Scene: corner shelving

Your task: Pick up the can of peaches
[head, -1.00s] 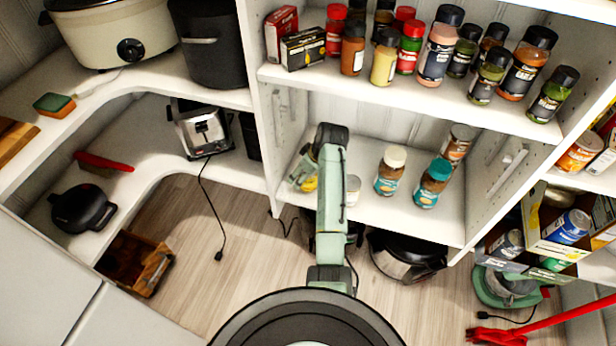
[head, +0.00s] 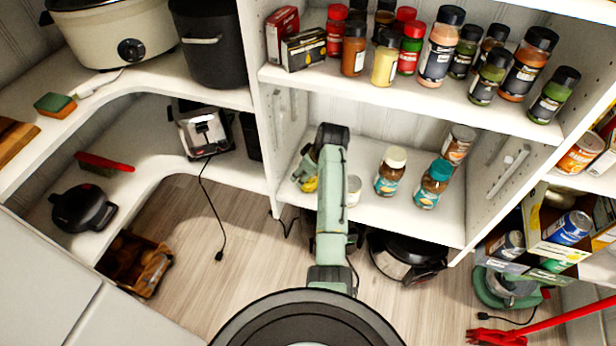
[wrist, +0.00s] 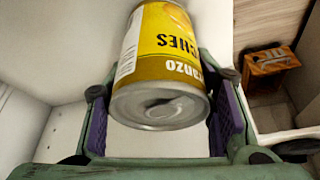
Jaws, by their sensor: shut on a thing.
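The can of peaches (wrist: 163,68) is yellow with a bare metal end, and its lettering reads upside down in the wrist view. It sits between the purple-padded fingers of my gripper (wrist: 165,120), which is shut on it. In the head view a small yellow part of the can (head: 310,184) shows beside my gripper (head: 304,172), at the left end of the middle shelf (head: 400,218). My arm hides part of that area. I cannot tell whether the can touches the shelf.
A pale can (head: 353,190) stands just right of my arm, with jars (head: 391,171) further right. The shelf's left side panel (head: 284,120) is close to my gripper. Spice bottles (head: 437,50) crowd the shelf above. A black-lidded cooker (head: 405,255) stands below.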

